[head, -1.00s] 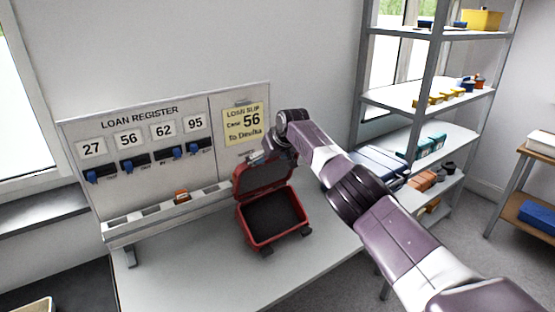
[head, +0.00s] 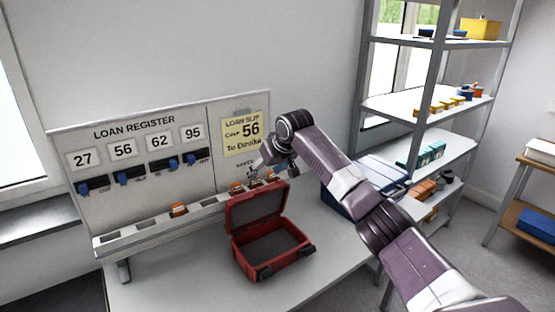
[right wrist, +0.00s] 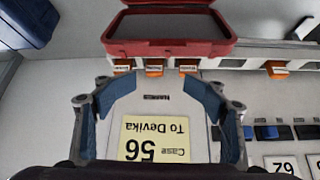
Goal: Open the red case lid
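The red case (head: 270,243) stands on the grey table with its lid (head: 256,206) raised, leaning back toward the board. The case's dark inside is empty as far as I see. In the right wrist view the red lid (right wrist: 168,48) shows at the top, apart from my fingers. My right gripper (head: 262,172) is above and behind the lid, in front of the board. It also shows in the right wrist view (right wrist: 160,108), its two blue-padded fingers spread wide with nothing between them. My left gripper is in neither view.
A yellow slip (head: 245,135) reads 56, To Devika. A blue case (head: 380,176) and a metal shelf (head: 425,110) are to the right. The table's front is clear.

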